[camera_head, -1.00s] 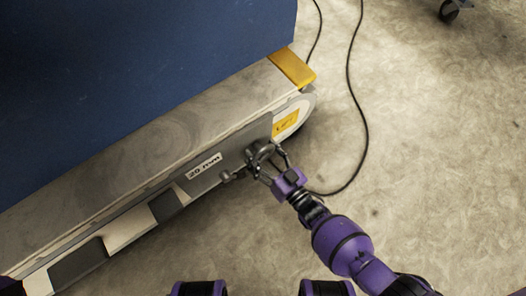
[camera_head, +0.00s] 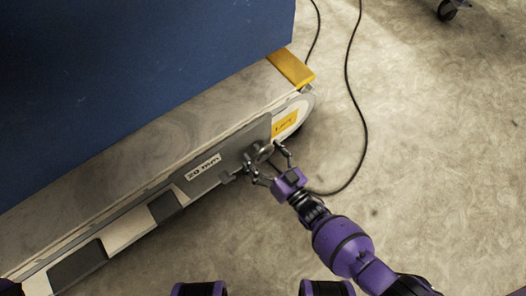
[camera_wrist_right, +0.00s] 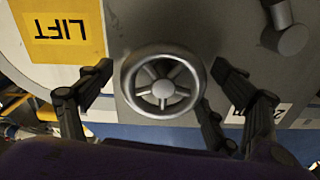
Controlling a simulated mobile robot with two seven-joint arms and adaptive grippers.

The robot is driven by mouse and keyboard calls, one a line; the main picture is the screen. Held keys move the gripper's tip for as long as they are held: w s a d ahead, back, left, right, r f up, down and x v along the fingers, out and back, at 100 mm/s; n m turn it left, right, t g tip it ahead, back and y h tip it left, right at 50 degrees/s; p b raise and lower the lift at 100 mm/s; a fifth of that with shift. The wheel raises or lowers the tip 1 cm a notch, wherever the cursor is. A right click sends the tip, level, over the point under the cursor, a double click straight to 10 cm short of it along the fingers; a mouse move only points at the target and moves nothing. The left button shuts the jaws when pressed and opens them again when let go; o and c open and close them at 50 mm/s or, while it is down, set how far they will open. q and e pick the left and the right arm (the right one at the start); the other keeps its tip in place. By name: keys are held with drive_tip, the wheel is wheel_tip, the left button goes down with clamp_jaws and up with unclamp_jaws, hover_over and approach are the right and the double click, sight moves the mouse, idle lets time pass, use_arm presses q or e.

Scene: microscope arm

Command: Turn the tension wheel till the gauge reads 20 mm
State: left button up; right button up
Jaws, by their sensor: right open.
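The tension wheel (camera_head: 262,150) is a grey spoked handwheel on the side plate of the conveyor. In the right wrist view the wheel (camera_wrist_right: 162,83) faces me, with its rim and hub clear. My right gripper (camera_head: 266,165) is open at the wheel; in the right wrist view its fingers (camera_wrist_right: 160,72) stand on both sides of the rim, with gaps visible. A white label reading "20 mm" (camera_head: 203,167) is on the side plate, upside down in the head view. In the right wrist view the label (camera_wrist_right: 262,115) is partly hidden by a finger. My left gripper is not in view.
A grey cylindrical part (camera_head: 227,178) sticks out near the wheel. A yellow "LIFT" label (camera_head: 285,123) is at the conveyor's rounded end, below a yellow block (camera_head: 290,68). A blue box (camera_head: 140,75) stands on the belt. A black cable (camera_head: 362,110) lies on open floor.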

drive_tip(key=v, duration=1.2)
drive_tip(key=shift+w, duration=0.1)
